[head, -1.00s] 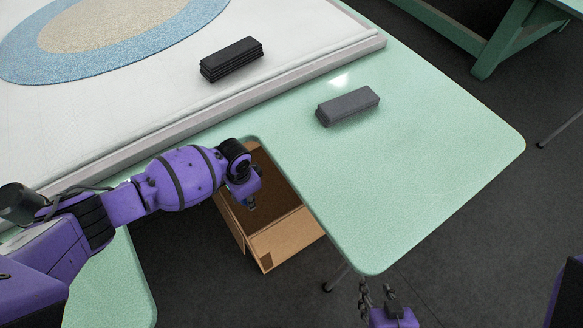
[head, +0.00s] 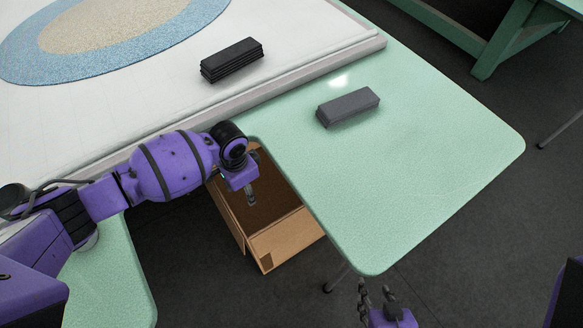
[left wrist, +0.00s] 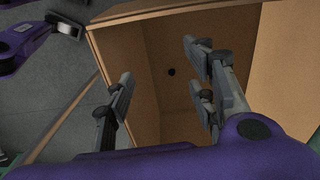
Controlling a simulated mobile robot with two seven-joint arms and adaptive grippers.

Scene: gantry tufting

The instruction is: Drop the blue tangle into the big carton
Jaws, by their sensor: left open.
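The big carton (head: 285,238) is brown and open at the top. It stands on the floor in the notch of the green table. My left gripper (head: 251,200) points down over the carton's opening. In the left wrist view its fingers (left wrist: 160,78) are spread apart with nothing between them, and the carton's inner wall (left wrist: 128,50) shows behind them. A small dark round spot shows inside the carton; I cannot tell what it is. I see no blue tangle in either view. My right gripper (head: 377,292) is at the bottom edge, fingers apart and empty.
The green table (head: 430,160) carries a grey block (head: 347,107). A white framed cloth with a blue and beige round tufted pattern (head: 110,62) lies at the back left, with a dark stack (head: 232,60) on it. Dark floor is open at the lower right.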

